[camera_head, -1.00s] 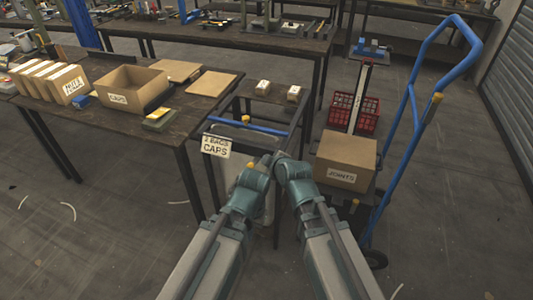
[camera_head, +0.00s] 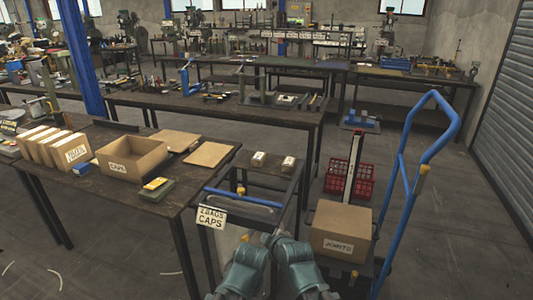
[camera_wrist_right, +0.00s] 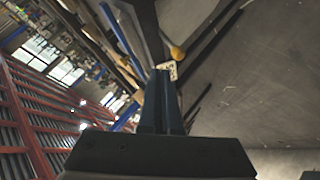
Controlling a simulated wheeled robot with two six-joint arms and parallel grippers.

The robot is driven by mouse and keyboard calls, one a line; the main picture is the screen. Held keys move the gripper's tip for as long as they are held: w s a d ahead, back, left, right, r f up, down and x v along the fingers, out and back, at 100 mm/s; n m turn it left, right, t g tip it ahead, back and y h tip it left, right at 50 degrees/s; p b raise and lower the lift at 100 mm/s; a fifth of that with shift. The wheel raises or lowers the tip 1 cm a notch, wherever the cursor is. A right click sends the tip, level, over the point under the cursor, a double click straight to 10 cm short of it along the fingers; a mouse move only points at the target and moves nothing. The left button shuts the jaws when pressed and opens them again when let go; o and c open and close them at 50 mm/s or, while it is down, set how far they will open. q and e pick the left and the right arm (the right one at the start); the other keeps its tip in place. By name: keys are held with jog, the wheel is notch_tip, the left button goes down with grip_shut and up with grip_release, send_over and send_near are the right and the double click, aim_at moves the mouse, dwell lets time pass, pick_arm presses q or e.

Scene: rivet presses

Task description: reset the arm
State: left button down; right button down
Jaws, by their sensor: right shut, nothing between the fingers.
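My two teal arms reach in from the bottom of the head view, close side by side before the small cart. My right gripper (camera_head: 282,234) is shut and empty; its closed fingers (camera_wrist_right: 163,75) point upward in the right wrist view. My left gripper (camera_head: 249,238) is beside it, its fingertips too small to read. Neither appears to hold anything.
A small cart with a "2 bags caps" sign (camera_head: 211,217) stands just ahead. To its right, a box marked "joints" (camera_head: 340,230) sits on a blue hand truck (camera_head: 404,195). At left, a workbench carries an open "caps" box (camera_head: 132,158).

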jog(key=s+d+f+m+g+h, duration=0.2)
jog(key=s+d+f+m+g, duration=0.4)
jog(key=d, duration=0.3)
jog(key=s+d+f+m+g+h, duration=0.2)
jog(key=s+d+f+m+g, duration=0.1)
jog(key=s+d+m, duration=0.4)
jog(key=s+a+r+n+g+h+p, duration=0.1)
jog(key=s+a+r+n+p, duration=0.2)
jog(key=a+r+p, duration=0.6)
jog(key=shift+s+a+r+p, duration=0.25)
jog(key=shift+s+r+p, duration=0.25)
jog(key=shift+s, duration=0.55)
jog(key=shift+f, duration=0.1)
